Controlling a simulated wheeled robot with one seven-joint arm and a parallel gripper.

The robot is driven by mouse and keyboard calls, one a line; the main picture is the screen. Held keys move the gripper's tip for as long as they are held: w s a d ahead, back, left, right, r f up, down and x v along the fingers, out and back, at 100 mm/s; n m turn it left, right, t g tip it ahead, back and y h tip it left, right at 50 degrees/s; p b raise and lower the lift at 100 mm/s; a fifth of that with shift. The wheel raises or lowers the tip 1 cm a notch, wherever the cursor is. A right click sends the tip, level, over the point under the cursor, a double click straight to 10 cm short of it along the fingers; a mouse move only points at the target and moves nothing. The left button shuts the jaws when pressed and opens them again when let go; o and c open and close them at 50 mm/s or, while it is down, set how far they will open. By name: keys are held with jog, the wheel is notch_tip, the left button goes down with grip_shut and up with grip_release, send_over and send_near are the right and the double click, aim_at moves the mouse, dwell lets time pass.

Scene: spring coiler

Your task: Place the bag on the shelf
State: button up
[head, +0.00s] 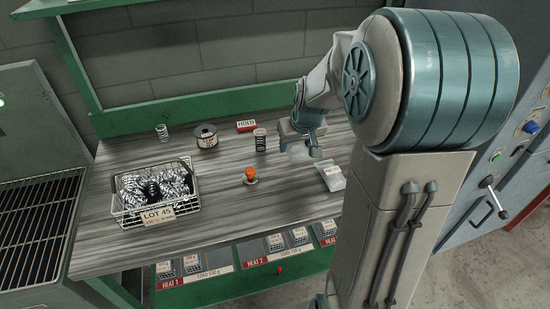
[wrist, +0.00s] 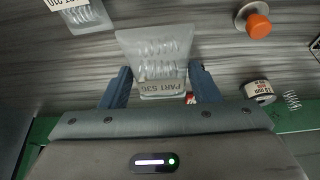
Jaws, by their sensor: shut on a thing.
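My gripper (wrist: 160,78) is shut on a clear bag (wrist: 157,45) of springs with a label that seems to read PART 530, upside down in the wrist view. In the head view my gripper (head: 305,145) is over the right back part of the bench, and the held bag (head: 298,151) shows only as a pale patch below it. A second clear bag (head: 332,176) lies on the bench to the right; it also shows in the wrist view (wrist: 85,15). A green lower shelf (head: 220,291) under the bench has grey pads, several small bags and HEAT labels.
A wire basket (head: 125,212) of springs labelled LOT 45 stands on the left. A control cabinet (head: 500,170) is at right.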

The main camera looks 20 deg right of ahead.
send_over(275, 167)
jog(key=s, duration=0.2)
jog(key=f, duration=0.3)
jog(key=shift+w, duration=0.2)
jog(key=shift+f, duration=2.05)
jog(key=shift+f, duration=0.1)
jog(key=shift+f, duration=0.15)
jog(key=o, duration=1.2)
jog(key=shift+r, duration=0.2)
